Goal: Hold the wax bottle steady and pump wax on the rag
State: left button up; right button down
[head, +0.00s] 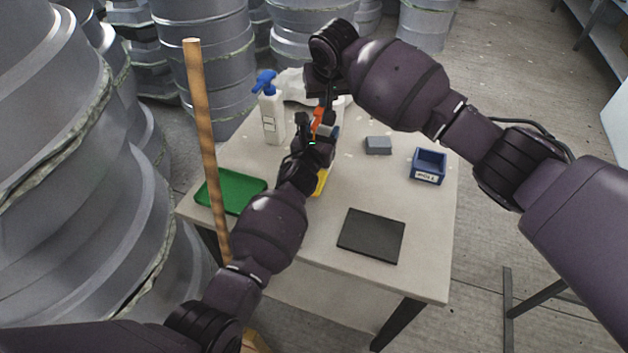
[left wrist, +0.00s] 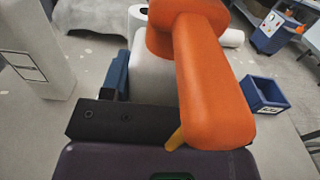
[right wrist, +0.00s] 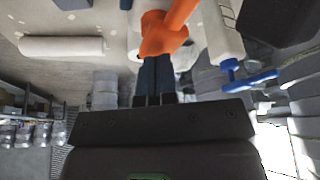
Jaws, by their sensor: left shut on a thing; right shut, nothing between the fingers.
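A white bottle with an orange pump head (left wrist: 200,60) stands within my left gripper (head: 318,130); its white body (left wrist: 152,75) is partly hidden behind the pump. The left gripper is shut on this bottle. My right gripper (right wrist: 155,85) is shut and empty, its fingertips right at the orange pump head (right wrist: 160,35), from above; I cannot tell if they press on it. In the head view the orange pump (head: 318,118) shows between the two grippers. A flat yellow thing (head: 322,182), perhaps the rag, lies mostly hidden under my left arm.
Another white bottle with a blue pump (head: 272,118) stands to the left. A green tray (head: 231,190), grey block (head: 378,145), blue bin (head: 428,166) and dark flat pad (head: 371,235) lie on the table. A wooden pole (head: 203,130) rises at the left.

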dwell(0.3)
jog(key=shift+r, duration=1.8)
jog(key=shift+r, duration=3)
pick_arm(q)
jog(key=o, duration=1.1)
jog(key=shift+s+a, duration=0.1)
jog(key=v, duration=1.1)
jog(key=shift+s, duration=0.35)
